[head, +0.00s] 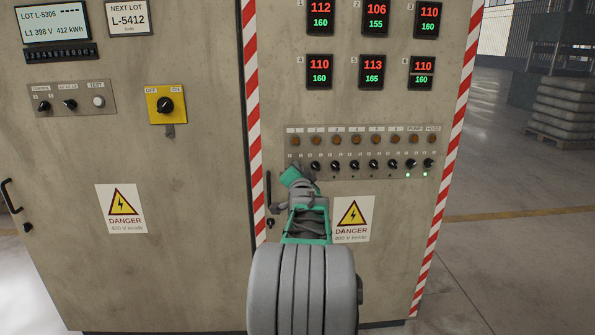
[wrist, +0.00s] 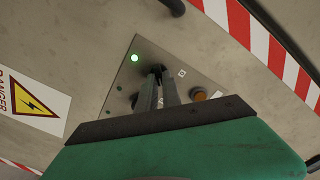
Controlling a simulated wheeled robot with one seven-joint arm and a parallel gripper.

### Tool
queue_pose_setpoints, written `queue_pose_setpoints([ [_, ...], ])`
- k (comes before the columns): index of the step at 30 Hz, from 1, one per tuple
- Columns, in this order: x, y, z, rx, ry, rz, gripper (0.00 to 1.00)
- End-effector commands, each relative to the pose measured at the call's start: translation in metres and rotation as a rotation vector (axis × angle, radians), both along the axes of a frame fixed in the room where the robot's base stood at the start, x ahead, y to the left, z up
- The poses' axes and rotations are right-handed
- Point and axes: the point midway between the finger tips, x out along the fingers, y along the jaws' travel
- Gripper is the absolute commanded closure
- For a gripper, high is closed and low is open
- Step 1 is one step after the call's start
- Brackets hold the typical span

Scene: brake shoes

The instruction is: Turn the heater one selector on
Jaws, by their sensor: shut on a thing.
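The heater one selector (wrist: 156,69) is the first in a row of black knobs on a grey control panel (head: 388,177) in the head view. There it is hidden behind my gripper (head: 298,173). In the wrist view, the two fingers of my gripper (wrist: 160,80) are shut on this knob. The knob is mostly covered, so its exact angle cannot be told. A green lamp (wrist: 135,58) beside it is lit. The heater one amber lamp (head: 296,140) looks unlit; it also shows in the wrist view (wrist: 199,95).
Other selectors sit close to the right, including the pump selector (head: 411,163) and hood selector (head: 428,163); both have lit green lamps below. A dark door handle (head: 269,190) is just left of my gripper. A yellow main switch (head: 166,104) is on the left door.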

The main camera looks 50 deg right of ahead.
Motion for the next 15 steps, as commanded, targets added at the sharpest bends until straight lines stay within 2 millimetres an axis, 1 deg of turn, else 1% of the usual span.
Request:
queue_pose_setpoints([
  [4,-0.0003,-0.0003,0.0003,0.000,-0.001,-0.001,1.00],
  [5,-0.0003,-0.0003,0.0003,0.000,-0.001,-0.001,0.90],
  [6,-0.0003,-0.0003,0.0003,0.000,-0.001,-0.001,0.87],
  [12,-0.0002,-0.0002,0.0001,-0.001,0.000,-0.001,0.71],
  [15,-0.0001,-0.0001,0.0001,0.000,0.000,0.000,0.69],
])
